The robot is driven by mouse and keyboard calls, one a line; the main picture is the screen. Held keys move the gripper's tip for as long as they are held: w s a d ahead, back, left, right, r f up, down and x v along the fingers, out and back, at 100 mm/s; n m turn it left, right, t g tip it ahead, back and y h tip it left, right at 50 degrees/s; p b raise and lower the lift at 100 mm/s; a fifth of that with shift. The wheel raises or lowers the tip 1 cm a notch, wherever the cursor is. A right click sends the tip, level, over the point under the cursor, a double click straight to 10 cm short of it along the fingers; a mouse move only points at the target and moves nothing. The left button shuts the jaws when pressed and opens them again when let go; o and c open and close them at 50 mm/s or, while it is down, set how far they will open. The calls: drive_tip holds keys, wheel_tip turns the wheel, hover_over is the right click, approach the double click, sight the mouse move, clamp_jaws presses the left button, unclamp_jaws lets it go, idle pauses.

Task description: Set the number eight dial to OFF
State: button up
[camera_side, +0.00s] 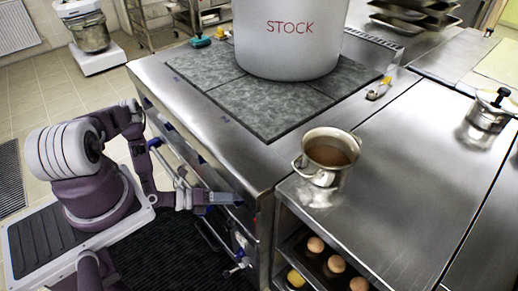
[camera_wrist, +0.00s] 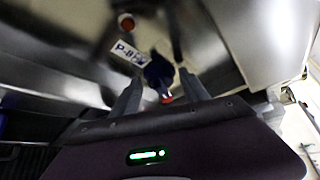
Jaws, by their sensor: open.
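In the wrist view a dark blue dial (camera_wrist: 158,72) sits on the steel stove front beside a white label (camera_wrist: 127,51) that seems to start with "P-8". A small red mark shows at the dial's near end, but its setting cannot be read. My gripper (camera_wrist: 161,95) is open, its two fingers on either side of the dial's near end. I cannot tell whether they touch it. In the side view my gripper (camera_side: 228,197) is low against the stove front, and the dial there cannot be made out clearly.
Other blue dials (camera_side: 155,143) line the stove front. A large stock pot (camera_side: 288,42) stands on the grey cooktop (camera_side: 215,95). A steel pot of brown liquid (camera_side: 328,154) stands on the counter's near corner, above a shelf with eggs (camera_side: 315,244). A round reddish light (camera_wrist: 126,22) is near the label.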

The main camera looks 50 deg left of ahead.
drive_tip(key=s, duration=0.6)
idle(0.3)
